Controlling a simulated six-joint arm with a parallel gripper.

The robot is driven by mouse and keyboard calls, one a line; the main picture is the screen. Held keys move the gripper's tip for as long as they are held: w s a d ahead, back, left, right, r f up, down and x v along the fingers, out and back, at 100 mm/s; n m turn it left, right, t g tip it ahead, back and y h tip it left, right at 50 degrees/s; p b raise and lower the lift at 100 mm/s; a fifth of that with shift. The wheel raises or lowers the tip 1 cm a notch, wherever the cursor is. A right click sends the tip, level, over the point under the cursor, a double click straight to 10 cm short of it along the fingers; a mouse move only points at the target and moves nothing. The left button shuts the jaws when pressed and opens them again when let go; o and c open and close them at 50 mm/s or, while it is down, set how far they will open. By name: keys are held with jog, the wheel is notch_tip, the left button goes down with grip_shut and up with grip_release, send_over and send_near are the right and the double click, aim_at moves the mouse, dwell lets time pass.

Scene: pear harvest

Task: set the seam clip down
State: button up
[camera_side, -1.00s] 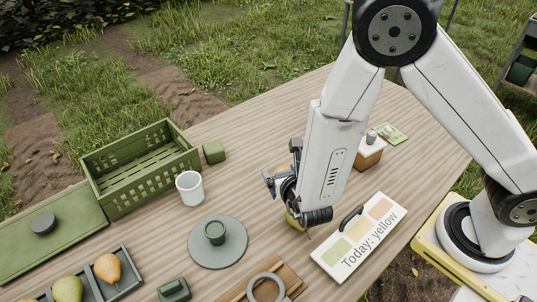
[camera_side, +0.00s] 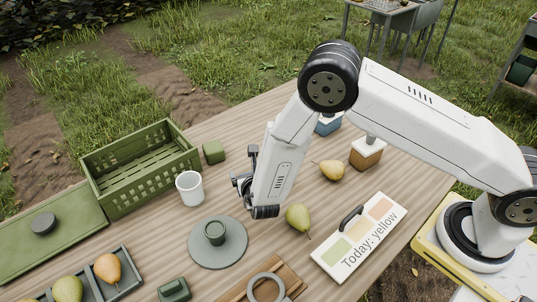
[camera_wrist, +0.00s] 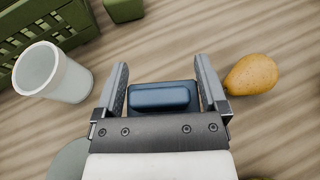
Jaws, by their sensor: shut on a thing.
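The seam clip (camera_wrist: 160,97) is a dark blue block with a rounded ridge on top. In the wrist view it sits between the two fingers of my gripper (camera_wrist: 161,78), which is shut on it. In the side view my gripper (camera_side: 243,181) is over the middle of the table, to the right of the white cup; the clip is mostly hidden there. I cannot tell whether the clip touches the wood.
The white cup (camera_side: 190,188), green crate (camera_side: 140,170) and small green block (camera_side: 213,152) stand to the left. A green pear (camera_side: 298,217) and yellow pear (camera_side: 332,170) lie to the right. A grey disc (camera_side: 217,255) bears a small green cup in front.

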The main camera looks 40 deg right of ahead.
jog(key=shift+w+f, duration=0.3)
jog(key=shift+f, duration=0.05)
jog(key=shift+f, duration=0.1)
jog(key=shift+w+a+f, duration=0.1)
jog(key=shift+w+f, duration=0.05)
jog(key=shift+w, duration=0.05)
jog(key=shift+f, duration=1.55)
jog(key=shift+f, duration=0.15)
jog(key=o, duration=0.9)
jog(key=shift+r, duration=0.2)
jog(key=v, duration=1.2)
jog(key=shift+a, duration=0.1)
